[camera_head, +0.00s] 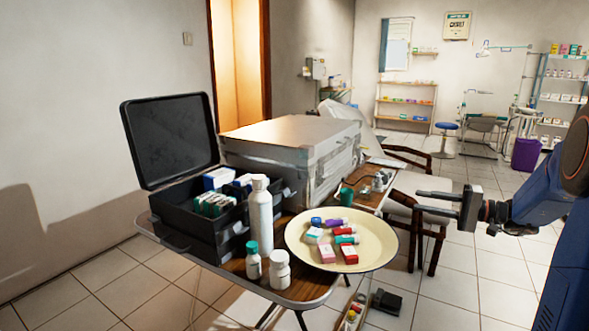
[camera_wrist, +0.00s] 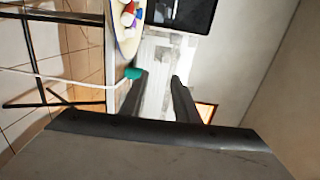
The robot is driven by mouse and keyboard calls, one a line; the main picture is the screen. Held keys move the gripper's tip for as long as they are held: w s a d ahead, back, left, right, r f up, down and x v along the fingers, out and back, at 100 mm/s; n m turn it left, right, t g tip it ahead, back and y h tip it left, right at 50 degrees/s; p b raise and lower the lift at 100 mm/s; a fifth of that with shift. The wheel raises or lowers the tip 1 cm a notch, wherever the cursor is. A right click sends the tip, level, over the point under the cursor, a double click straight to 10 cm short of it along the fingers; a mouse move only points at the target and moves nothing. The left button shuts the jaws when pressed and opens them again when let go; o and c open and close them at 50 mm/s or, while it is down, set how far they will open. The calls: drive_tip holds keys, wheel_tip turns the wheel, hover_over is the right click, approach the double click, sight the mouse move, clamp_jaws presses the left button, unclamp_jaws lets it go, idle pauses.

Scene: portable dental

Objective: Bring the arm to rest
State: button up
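My gripper (camera_head: 436,202) is at the right in the head view, held in the air to the right of the table, with its fingers pointing left. The two fingers are apart and nothing shows between them. In the wrist view my gripper (camera_wrist: 160,82) also shows two dark fingers spread with a gap, and the grey case is seen beyond them. My blue arm (camera_head: 548,200) reaches in from the right edge. The gripper touches nothing that I can see.
A folding table (camera_head: 309,292) holds an open black case (camera_head: 190,232), a large grey case (camera_head: 275,137), white bottles (camera_head: 260,215) and a cream tray (camera_head: 380,238) with several small boxes. A chair (camera_head: 432,228) stands behind the gripper. Tiled floor is open at the lower right.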

drive_tip(key=s+a+f+n+g+h, duration=0.3)
drive_tip(key=s+a+g+h, duration=0.3)
drive_tip(key=s+a, duration=1.2)
drive_tip(key=s+d+f+n+t+h, duration=0.1)
drive_tip(key=s+d+h, duration=0.1)
drive_tip(key=s, duration=0.5)
drive_tip(key=s+d+f+h, duration=0.2)
drive_tip(key=s+h, duration=0.2)
drive_tip(key=s, duration=0.3)
drive_tip(key=s+d+f+n+t+h, duration=0.1)
drive_tip(key=s+d+f+h, duration=0.1)
drive_tip(key=s, duration=0.5)
drive_tip(key=shift+d+f+n+t+h, duration=0.3)
drive_tip(key=shift+d+h, duration=0.3)
drive_tip(key=shift+h, duration=0.2)
drive_tip(key=shift+s, duration=0.1)
